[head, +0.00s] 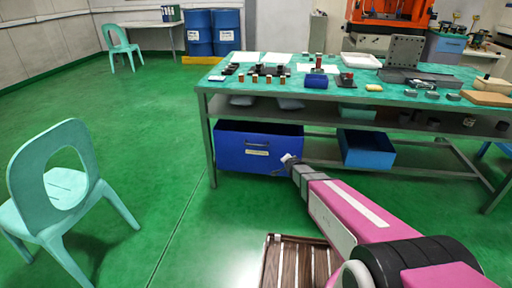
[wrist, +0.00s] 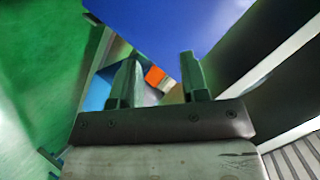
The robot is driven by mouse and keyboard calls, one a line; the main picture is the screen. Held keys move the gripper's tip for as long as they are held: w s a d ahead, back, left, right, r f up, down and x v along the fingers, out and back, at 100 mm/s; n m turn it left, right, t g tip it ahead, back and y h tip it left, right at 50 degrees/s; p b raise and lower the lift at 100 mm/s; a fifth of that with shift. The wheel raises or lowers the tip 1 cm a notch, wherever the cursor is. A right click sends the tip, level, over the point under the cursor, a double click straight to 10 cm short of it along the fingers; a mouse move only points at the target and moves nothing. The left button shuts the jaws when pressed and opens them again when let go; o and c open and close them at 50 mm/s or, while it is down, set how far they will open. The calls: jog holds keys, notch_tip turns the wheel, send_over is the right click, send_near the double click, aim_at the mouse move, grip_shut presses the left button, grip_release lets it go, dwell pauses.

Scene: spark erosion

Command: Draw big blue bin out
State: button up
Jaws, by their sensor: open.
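The big blue bin (head: 258,146) stands under the left end of the workbench, on its lower level. Its front carries a pale label and a dark handle. My gripper (head: 287,160) is at the right part of the bin's front in the head view; I cannot tell if it touches. In the wrist view my gripper (wrist: 160,85) has its two fingers apart with nothing held. A blue surface (wrist: 180,25), likely the big bin, fills the top just beyond the fingertips.
A smaller, lighter blue bin (head: 367,149) sits right of the big one. The workbench top (head: 225,85) holds many small parts. A slatted wooden piece (head: 290,264) lies at the bottom. A pale green chair (head: 65,195) stands left; green floor between is clear.

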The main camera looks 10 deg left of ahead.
jog(key=w+a+f+m+t+y, duration=0.35)
jog(key=w+a, duration=0.25)
jog(key=a, duration=0.4)
jog(key=m+t+y, duration=0.1)
jog(key=t+y, duration=0.1)
jog(key=t, duration=0.1)
send_near(256, 145)
jog(key=shift+h, duration=0.25)
jog(key=x, duration=1)
jog(key=shift+w+a+f, duration=0.15)
jog(key=shift+w+f, duration=0.05)
jog(key=shift+w, duration=0.05)
grip_shut()
